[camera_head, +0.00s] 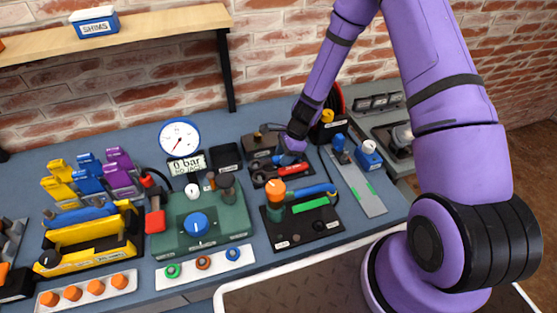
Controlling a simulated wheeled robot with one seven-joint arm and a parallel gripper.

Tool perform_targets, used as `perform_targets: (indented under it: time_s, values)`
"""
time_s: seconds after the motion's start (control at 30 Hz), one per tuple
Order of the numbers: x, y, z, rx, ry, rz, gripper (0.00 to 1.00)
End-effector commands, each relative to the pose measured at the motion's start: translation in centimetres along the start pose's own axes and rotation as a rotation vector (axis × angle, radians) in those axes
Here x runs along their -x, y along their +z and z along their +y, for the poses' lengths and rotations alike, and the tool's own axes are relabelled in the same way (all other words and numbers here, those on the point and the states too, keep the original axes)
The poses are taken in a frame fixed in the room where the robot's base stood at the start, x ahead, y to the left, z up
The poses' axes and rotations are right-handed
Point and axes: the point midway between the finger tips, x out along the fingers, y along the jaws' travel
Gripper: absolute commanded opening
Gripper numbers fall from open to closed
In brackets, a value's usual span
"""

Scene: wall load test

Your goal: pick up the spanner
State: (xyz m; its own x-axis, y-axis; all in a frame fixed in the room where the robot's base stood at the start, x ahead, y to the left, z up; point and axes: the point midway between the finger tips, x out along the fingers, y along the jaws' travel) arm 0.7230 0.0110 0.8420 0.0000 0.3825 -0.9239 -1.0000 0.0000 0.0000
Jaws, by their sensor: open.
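A blue-handled tool (318,191) lies on a black board (303,234), beside an orange knob (275,190). I cannot tell for sure which piece is the spanner. The gripper hides part of the tray, and I cannot tell whether it touches anything.
A green box with a blue knob (194,224) stands left of the black board. A round gauge (179,138) is behind it. Blue clamps (366,155) and a grey plate (357,186) are on the right. A shelf (150,36) overhangs the back left. The bench is crowded.

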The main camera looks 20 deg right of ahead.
Motion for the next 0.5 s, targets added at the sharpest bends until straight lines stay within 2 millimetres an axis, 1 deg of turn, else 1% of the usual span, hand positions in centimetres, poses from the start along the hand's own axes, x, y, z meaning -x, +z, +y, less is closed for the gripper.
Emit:
perform_targets:
  time_s: [0.5]
  values:
    - [-0.47, -0.18, 0.01, 0.0, 0.0, 0.0, 0.41]
